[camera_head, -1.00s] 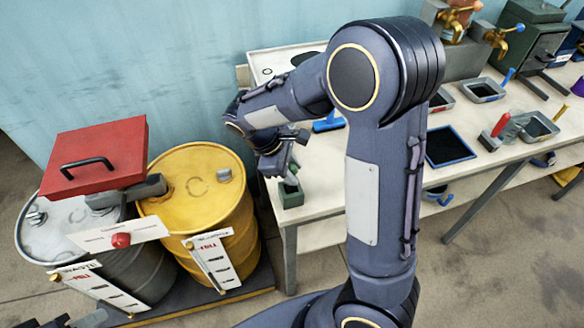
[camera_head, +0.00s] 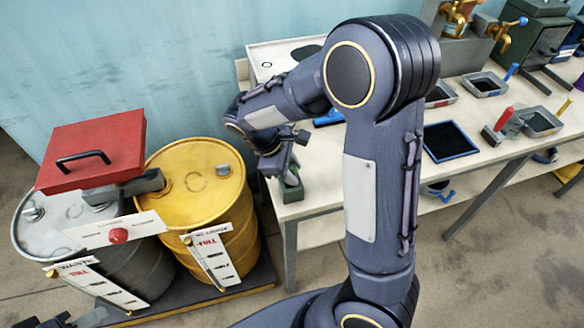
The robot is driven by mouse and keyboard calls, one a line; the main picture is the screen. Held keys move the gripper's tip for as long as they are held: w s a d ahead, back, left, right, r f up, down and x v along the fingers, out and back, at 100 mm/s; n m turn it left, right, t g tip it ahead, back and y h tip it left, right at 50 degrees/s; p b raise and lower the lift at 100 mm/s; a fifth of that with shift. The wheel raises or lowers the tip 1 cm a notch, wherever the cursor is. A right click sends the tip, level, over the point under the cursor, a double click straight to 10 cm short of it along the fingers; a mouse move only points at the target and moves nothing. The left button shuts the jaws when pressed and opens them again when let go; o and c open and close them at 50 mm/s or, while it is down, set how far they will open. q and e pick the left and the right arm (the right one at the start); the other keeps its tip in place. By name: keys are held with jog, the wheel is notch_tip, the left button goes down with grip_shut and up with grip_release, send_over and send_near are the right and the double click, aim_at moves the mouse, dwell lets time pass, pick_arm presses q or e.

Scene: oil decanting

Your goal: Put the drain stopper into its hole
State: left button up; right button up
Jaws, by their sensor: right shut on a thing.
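I cannot tell whether that thing touches the box. A pale tray (camera_head: 258,60) lies at the back of the bench, with a small dark ring (camera_head: 267,65) at its left and a dark oval opening beside my arm. I cannot tell which is the stopper's hole. Dark parts at the bottom left edge may be my left gripper (camera_head: 74,319).
Left of the bench stand a yellow drum (camera_head: 215,195) and a grey waste drum (camera_head: 135,265), with a red lidded box (camera_head: 92,148) above the grey one. A black blue-rimmed tray (camera_head: 447,143) and several small pans lie right of my arm, which hides the middle bench.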

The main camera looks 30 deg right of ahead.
jog(key=shift+f+b, duration=0.3)
jog(key=shift+f, duration=0.2)
jog(key=o, duration=1.1)
jog(key=v, duration=0.7)
jog(key=shift+a+r, duration=0.2)
jog(key=shift+r, duration=0.15)
